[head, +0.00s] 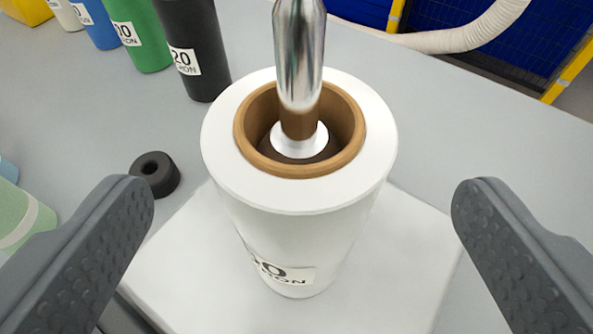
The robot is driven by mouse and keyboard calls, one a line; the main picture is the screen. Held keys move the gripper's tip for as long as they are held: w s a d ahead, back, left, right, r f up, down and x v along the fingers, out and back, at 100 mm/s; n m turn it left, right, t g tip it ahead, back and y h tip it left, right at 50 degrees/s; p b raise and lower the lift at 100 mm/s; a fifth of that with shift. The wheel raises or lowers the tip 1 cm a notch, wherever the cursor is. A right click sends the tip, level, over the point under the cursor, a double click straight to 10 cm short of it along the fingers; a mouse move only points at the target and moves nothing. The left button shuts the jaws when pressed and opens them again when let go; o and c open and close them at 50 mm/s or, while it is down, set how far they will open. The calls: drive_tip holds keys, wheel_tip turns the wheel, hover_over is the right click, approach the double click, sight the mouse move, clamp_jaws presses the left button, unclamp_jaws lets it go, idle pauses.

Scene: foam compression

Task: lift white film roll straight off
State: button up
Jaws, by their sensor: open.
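The white film roll (290,225) stands upright in the middle of the head view, with a brown cardboard core (250,150) and a printed label low on its front. The roll stands on a white square plate (400,260). My gripper (300,210) is open, with one dark grey finger on each side of the roll. Both fingers are apart from the roll. The bottom of the core is hidden.
A small black ring (155,174) lies left of the roll. Black (190,45), green (137,35) and blue (96,22) rolls stand at the back left. A pale green roll (22,215) is at the left edge. A white hose (450,38) runs at the back right. The grey table (490,130) is clear at right.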

sight(299, 174)
drive_tip(key=shift+p+x, duration=0.5)
drive_tip(key=shift+x, duration=1.9)
drive_tip(key=shift+w+a+f, duration=0.1)
drive_tip(key=shift+w+f, duration=0.05)
drive_tip(key=shift+w, duration=0.45)
drive_tip(key=c, duration=1.7)
